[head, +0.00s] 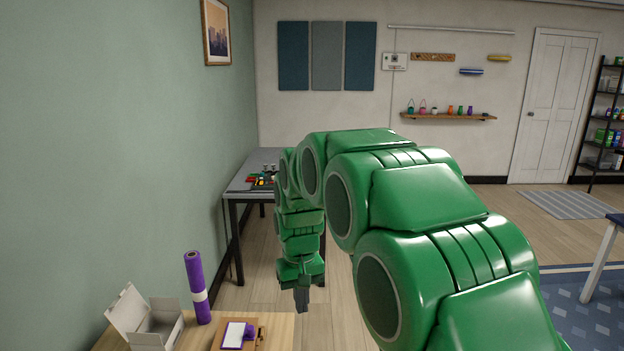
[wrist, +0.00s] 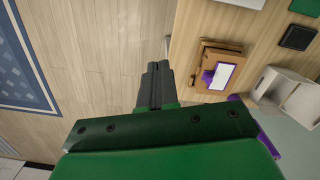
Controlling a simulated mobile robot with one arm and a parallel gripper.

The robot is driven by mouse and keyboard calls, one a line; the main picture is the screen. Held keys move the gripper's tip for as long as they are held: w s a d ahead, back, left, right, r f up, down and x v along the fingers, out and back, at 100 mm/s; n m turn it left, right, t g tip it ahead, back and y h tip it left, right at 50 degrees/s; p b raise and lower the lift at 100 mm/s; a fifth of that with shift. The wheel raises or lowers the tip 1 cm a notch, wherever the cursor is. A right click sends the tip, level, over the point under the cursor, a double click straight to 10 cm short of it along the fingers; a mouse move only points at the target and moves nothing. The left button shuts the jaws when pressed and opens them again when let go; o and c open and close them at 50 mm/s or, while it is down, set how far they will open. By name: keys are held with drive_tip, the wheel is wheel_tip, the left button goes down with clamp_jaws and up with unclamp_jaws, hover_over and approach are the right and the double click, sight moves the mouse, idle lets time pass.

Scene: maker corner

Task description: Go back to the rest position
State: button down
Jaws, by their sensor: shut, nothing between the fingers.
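My gripper (head: 302,299) hangs from my green arm in the head view, pointing down over the wooden floor, to the right of the near wooden table (head: 281,330). It is shut and empty. In the wrist view my gripper (wrist: 157,68) shows its fingers together, close to the table's edge in the picture. The brown clipboard-like item (head: 237,334) with a white sheet and a purple part lies on the table, apart from my gripper. It also shows in the wrist view (wrist: 207,57).
An open white box (head: 159,332) and an upright purple roll (head: 197,288) stand on the near table beside the green wall. A grey table (head: 236,186) with small coloured items stands farther back. Open floor (head: 252,297) lies between the tables. A blue rug (head: 572,312) is at right.

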drive_tip(key=s+d+r+m, duration=0.1)
drive_tip(key=s+d+r, duration=0.2)
drive_tip(key=s+d, duration=0.45)
drive_tip(key=s+d+r+m, duration=0.15)
drive_tip(key=s+d, duration=0.35)
drive_tip(key=s, duration=0.5)
drive_tip(key=s+d, duration=0.2)
drive_tip(key=s, duration=0.7)
drive_tip(key=s+d+f+m+g, duration=0.1)
drive_tip(key=s+d, duration=0.2)
drive_tip(key=s, duration=0.6)
drive_tip(key=shift+f, duration=0.15)
